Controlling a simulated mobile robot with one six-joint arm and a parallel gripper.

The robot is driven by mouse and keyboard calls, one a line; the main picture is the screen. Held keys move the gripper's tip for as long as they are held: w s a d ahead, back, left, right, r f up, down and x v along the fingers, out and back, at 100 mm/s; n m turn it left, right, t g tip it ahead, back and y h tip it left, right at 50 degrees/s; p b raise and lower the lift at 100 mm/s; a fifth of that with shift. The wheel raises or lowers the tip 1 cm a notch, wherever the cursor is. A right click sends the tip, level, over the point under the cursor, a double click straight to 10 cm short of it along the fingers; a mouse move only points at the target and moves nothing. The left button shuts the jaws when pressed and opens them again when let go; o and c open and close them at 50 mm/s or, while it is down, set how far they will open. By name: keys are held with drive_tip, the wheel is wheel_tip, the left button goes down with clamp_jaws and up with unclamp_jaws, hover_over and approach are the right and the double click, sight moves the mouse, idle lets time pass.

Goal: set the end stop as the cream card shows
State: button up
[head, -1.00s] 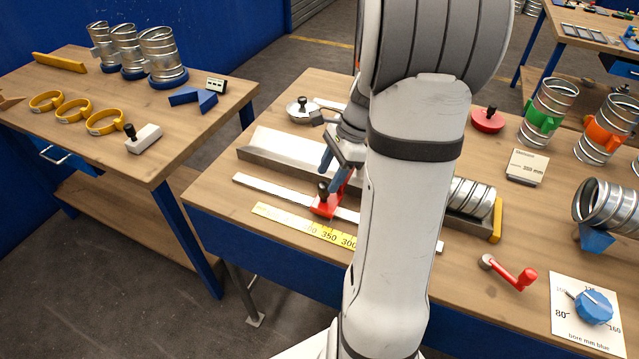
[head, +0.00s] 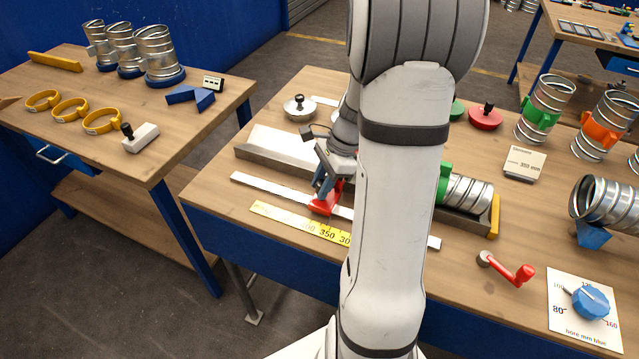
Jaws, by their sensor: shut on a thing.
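The end stop (head: 325,203) is a small red block on a pale flat rail (head: 263,187). It sits just above the 350 mark of the yellow scale (head: 285,220), whose right part is hidden behind my arm. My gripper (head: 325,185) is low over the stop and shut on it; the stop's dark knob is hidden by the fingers. The cream card (head: 524,163) stands at the right back of the bench. It carries a small printed line that seems to read 350 mm.
A metal trough (head: 283,147) behind the rail holds a spiral duct (head: 467,193) at its right end. A red crank (head: 515,271) and a blue dial (head: 591,302) are at the right front. Silver (head: 299,107) and red (head: 485,117) lids lie behind.

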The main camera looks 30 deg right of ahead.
clamp_jaws()
drive_tip(key=shift+s+d, duration=0.25)
drive_tip(key=shift+s, duration=0.2)
drive_tip(key=o, duration=0.7)
unclamp_jaws()
drive_tip(key=shift+o, duration=0.2)
drive_tip(key=v, duration=0.7)
drive_tip(key=shift+d+r, duration=0.2)
drive_tip(key=shift+r, duration=0.15)
